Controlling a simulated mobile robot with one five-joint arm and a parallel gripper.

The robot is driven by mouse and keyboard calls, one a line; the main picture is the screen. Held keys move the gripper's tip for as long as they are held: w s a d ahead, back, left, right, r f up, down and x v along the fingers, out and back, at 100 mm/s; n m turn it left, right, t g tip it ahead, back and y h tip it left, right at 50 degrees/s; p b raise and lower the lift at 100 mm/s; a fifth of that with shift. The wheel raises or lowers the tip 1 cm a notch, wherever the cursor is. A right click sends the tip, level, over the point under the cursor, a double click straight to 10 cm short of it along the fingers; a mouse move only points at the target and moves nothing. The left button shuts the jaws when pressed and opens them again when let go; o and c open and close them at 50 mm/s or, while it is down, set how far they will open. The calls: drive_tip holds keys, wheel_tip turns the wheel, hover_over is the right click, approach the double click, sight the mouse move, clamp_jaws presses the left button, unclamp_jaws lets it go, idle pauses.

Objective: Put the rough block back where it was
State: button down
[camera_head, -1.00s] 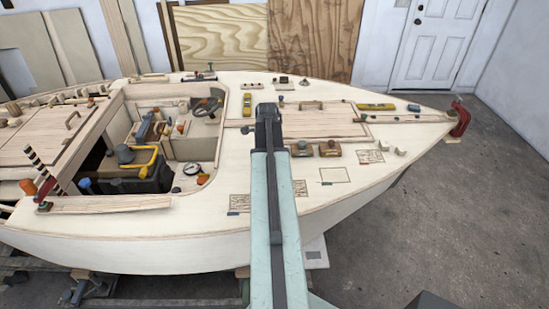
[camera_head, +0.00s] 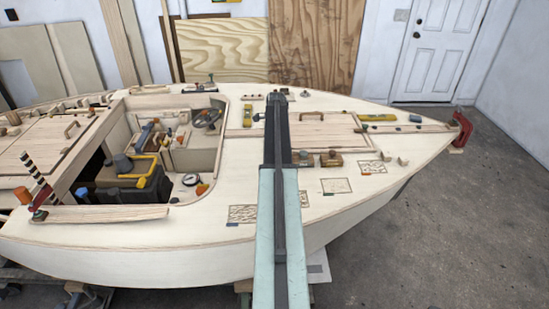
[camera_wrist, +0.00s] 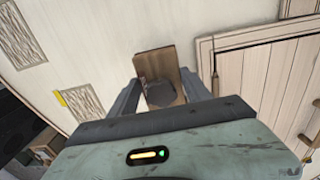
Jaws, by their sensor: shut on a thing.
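My gripper (camera_wrist: 161,93) is shut on a brown wooden block (camera_wrist: 177,66) with a dark grey rounded knob, seen in the wrist view. One finger is on each side of the block. The block is over pale deck, left of the panelled hatch; I cannot tell whether it touches the deck. In the head view my arm hides the held block. Two brown blocks with knobs, a left one (camera_head: 305,159) and a right one (camera_head: 331,160), sit side by side on the deck just right of my arm. I cannot tell which block is the rough one.
Grained patches with small coloured tabs lie on the deck, including one at the left (camera_head: 242,214) and one at the right (camera_head: 371,167). The open cockpit (camera_head: 190,155) is left of my arm. A red clamp (camera_head: 462,130) is at the bow. Bare deck lies between the patches.

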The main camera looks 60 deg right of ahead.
drive_tip(key=shift+w+d, duration=0.15)
drive_tip(key=shift+d, duration=0.15)
wheel_tip(320, 180, down, 4)
drive_tip(key=b, duration=0.4)
drive_tip(key=shift+r, duration=0.25)
drive_tip(key=shift+f, duration=0.2)
drive_tip(key=shift+c, duration=2.4)
unclamp_jaws()
drive_tip(key=shift+r, duration=0.1)
wheel_tip(320, 180, up, 12)
drive_tip(key=p, duration=1.2)
drive_tip(key=shift+d+r+p, duration=0.1)
drive_tip(key=shift+r+p, duration=0.15)
drive_tip(key=shift+p, duration=0.1)
drive_tip(key=shift+f, duration=0.15)
